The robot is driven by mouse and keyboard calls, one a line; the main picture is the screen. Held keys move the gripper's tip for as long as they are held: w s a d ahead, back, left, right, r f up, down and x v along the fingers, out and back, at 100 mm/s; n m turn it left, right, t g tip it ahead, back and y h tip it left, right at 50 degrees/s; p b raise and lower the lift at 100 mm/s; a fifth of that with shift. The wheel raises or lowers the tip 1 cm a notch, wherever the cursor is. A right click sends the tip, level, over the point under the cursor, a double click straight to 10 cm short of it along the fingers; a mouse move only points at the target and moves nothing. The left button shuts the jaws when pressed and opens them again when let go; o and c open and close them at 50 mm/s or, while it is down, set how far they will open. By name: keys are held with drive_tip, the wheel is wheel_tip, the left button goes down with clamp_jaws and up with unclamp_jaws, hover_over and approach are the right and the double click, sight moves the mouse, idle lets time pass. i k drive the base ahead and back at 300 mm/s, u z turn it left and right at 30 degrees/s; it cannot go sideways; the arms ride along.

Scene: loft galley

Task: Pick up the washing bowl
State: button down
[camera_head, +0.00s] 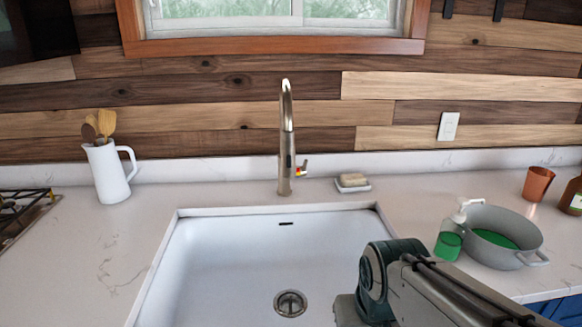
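The washing bowl (528,259) is most likely the grey round bowl on the counter right of the sink. It has a small loop handle at its lower right and something green inside. A pump bottle with green liquid (448,243) stands close against its left side and covers part of its rim. Whether they touch I cannot tell. Part of my arm comes in from the bottom right, in front of the sink's right edge and left of the bowl in the picture. My gripper's fingers do not show.
The white sink (220,270) lies in the middle, with a tall tap (286,150) behind it. A soap dish (352,184) sits behind its right edge. A copper cup (537,184) and brown bottle (573,197) stand behind the bowl. A white utensil jug (108,173) is left.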

sight(500, 238)
drive_tip(key=z, duration=2.8)
drive_tip(key=i, duration=1.55)
drive_tip(key=u, duration=2)
